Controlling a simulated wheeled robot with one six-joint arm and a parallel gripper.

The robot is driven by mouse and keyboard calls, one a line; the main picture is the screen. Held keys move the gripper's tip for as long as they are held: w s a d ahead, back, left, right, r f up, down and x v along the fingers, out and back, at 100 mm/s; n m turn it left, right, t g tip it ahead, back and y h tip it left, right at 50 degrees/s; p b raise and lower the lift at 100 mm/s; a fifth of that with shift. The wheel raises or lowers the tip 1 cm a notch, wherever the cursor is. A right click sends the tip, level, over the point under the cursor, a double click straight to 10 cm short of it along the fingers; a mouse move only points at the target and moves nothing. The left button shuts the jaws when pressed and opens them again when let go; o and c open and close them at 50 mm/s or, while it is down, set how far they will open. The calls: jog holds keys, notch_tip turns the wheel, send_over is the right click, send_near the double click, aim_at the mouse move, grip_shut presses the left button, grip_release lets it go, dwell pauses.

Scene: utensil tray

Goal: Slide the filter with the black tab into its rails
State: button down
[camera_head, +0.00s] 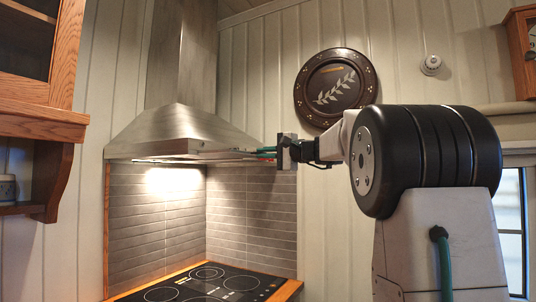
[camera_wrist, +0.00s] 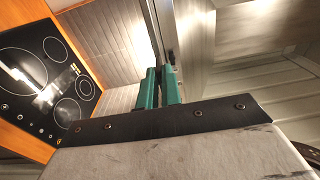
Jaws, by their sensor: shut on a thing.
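The steel range hood (camera_head: 190,135) hangs over the cooktop in the head view. My gripper (camera_head: 266,152), with green fingers, reaches in from the right at the level of the hood's lower edge. It is shut on the filter (camera_head: 222,154), a thin metal panel seen almost edge-on along the hood's underside. In the wrist view my green fingers (camera_wrist: 160,86) close on the near end of the filter (camera_wrist: 161,25), beside the hood's wall (camera_wrist: 222,60). A small dark piece, perhaps the black tab (camera_wrist: 171,57), shows at the fingertips. The rails are hidden, so I cannot tell whether the filter is in them.
The black cooktop (camera_head: 215,283) with wood trim lies below the hood. A wooden cabinet (camera_head: 40,115) is at the left. A dark round plate (camera_head: 336,88) hangs on the wall above my gripper. The space between hood and cooktop is clear.

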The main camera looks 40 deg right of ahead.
aim_at(255, 153)
jog(key=shift+x, duration=1.65)
jog(key=shift+a, duration=0.15)
jog(key=shift+x, duration=2.9)
jog(key=shift+w+a, duration=0.1)
jog(key=shift+x, duration=2.15)
jog(key=shift+a+f, duration=0.1)
jog(key=shift+a, duration=0.05)
jog(key=c, duration=1.5)
grip_release()
